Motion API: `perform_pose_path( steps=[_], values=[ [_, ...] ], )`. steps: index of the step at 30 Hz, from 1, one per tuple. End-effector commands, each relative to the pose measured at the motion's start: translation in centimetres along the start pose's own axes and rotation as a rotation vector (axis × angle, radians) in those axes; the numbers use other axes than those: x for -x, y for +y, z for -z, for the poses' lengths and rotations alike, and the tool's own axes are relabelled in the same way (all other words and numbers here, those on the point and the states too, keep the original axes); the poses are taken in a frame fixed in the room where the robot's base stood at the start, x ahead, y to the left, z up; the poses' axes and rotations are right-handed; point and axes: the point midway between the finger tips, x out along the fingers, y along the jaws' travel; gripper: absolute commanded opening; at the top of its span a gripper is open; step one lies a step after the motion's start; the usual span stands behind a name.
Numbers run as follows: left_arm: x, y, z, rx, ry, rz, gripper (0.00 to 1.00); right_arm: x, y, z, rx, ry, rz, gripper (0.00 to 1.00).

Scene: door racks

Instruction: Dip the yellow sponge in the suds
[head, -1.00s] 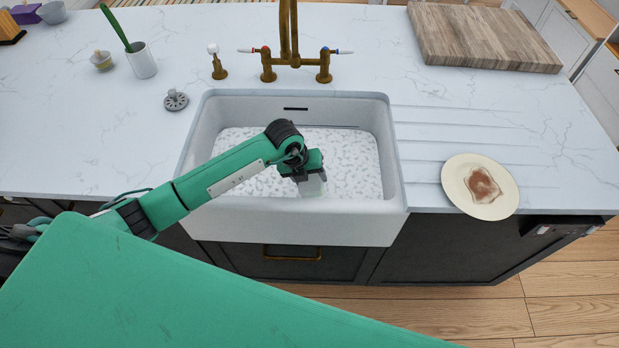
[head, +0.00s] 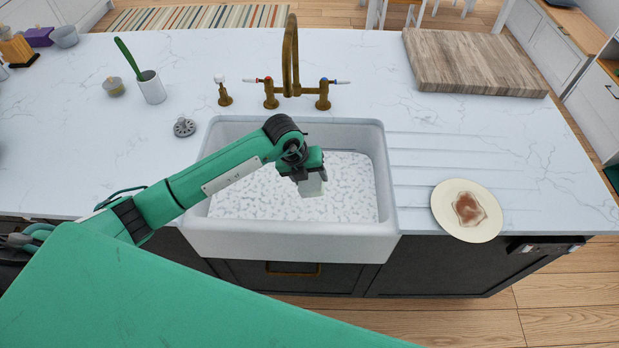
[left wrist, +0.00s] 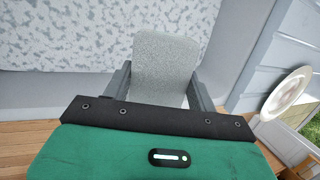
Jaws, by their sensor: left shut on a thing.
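My left gripper (head: 308,176) is over the white sink (head: 290,242) and is shut on a block-shaped sponge (head: 312,187). The sponge looks pale grey-white in the head view rather than clearly yellow. In the left wrist view the sponge (left wrist: 165,65) looks grey and speckled, between the two fingers. White patchy suds (head: 260,200) cover the sink's floor; they also show in the left wrist view (left wrist: 60,35). I cannot tell whether the sponge's lower end touches the suds. My right gripper is not in view.
A cream plate (head: 448,225) with a brown stain stands right of the sink. The brass faucet (head: 291,60) rises behind it. A drain plug (head: 184,127), a cup with a green brush (head: 152,88) and a wooden board (head: 475,65) are on the counter (head: 380,100).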

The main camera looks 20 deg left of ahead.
Motion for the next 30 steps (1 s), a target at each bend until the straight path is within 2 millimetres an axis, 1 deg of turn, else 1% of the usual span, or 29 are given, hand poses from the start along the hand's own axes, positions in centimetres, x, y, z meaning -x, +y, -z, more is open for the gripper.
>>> perform_pose_path(
  steps=[1, 3, 9, 12, 16, 30],
  values=[
    [1.0, -0.3, -0.1, -0.001, -0.001, 0.000, 0.40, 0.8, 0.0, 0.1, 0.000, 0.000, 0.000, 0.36],
    [1.8, -0.6, -0.3, -0.001, -0.001, 0.000, 0.40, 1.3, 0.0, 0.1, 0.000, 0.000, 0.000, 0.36],
    [4.1, -1.3, -0.5, 0.000, -0.001, 0.000, 0.40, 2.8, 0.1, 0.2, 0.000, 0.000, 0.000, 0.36],
    [4.9, -1.5, -0.6, 0.000, -0.001, 0.000, 0.40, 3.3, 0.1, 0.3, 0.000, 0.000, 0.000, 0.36],
    [5.3, -1.6, -0.6, 0.000, 0.000, 0.000, 0.40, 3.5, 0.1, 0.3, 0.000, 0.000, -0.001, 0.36],
    [5.2, -1.6, -0.6, 0.000, 0.000, 0.000, 0.40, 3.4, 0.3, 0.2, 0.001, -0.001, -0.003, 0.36]
  ],
)
